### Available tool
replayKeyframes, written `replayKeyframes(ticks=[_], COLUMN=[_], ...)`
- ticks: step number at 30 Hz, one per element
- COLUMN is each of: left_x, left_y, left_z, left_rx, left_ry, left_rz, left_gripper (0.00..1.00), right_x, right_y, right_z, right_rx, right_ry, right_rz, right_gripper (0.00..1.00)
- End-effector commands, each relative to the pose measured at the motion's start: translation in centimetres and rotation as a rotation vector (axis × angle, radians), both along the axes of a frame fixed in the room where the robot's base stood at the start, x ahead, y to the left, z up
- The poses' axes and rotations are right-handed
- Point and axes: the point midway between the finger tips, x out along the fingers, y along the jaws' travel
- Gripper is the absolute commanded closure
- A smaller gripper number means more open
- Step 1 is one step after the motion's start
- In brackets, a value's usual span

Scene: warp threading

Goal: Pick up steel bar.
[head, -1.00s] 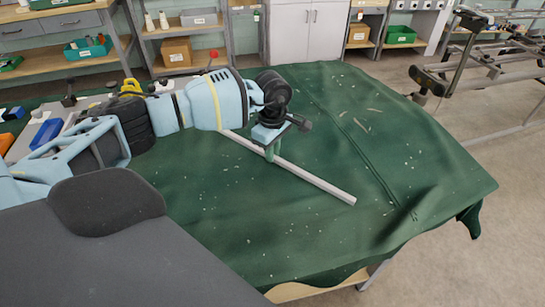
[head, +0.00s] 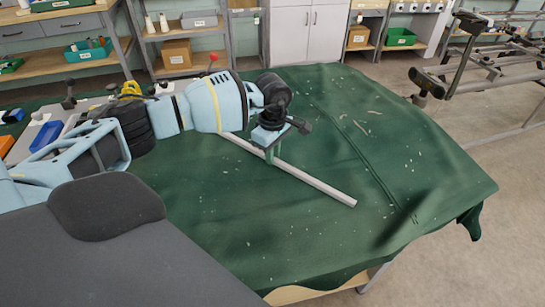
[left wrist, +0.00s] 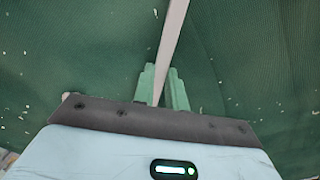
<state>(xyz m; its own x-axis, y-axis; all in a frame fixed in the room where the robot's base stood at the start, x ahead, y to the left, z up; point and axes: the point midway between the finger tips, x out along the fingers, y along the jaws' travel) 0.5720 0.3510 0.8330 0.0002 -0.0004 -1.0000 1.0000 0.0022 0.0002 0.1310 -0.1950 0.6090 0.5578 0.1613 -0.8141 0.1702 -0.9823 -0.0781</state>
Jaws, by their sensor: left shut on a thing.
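The steel bar (head: 317,184) is a long, straight, light-grey bar over the green cloth on the table. It runs from behind my left wrist to the lower right in the head view. My left gripper (head: 272,158) points down onto the bar, its green fingers closed around it. In the left wrist view the bar (left wrist: 171,35) passes between the two green fingers of the gripper (left wrist: 162,88). I cannot tell whether the bar touches the cloth or is slightly above it. My right gripper is not in view.
The green cloth (head: 250,220) is wrinkled, dotted with light scraps and hangs over the table edge. A metal frame (head: 490,75) stands at the right. A blue bin (head: 46,136) sits at the left. Shelves and a white cabinet (head: 297,35) stand behind.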

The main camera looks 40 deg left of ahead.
Motion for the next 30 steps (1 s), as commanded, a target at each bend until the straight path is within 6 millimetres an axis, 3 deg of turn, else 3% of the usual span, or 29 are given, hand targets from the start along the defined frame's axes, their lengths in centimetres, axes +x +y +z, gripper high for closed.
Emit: replayKeyframes(ticks=[5, 12, 20, 30], left_x=[0.1, 0.2, -3.5, -9.5], left_y=[0.0, 0.0, -0.2, -0.6], left_z=[0.9, 4.0, 4.0, 4.5], left_rx=[-0.002, -0.001, -0.001, 0.000], left_ry=[-0.006, -0.008, -0.003, -0.003], left_rz=[0.000, 0.001, -0.003, -0.001], left_gripper=[1.00, 1.00, 1.00, 1.00], right_x=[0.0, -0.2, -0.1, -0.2], right_y=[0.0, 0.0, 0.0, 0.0], right_z=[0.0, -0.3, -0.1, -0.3], right_rx=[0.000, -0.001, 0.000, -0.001], right_ry=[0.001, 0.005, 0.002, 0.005], right_rz=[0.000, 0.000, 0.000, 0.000], right_gripper=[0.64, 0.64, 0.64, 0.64])
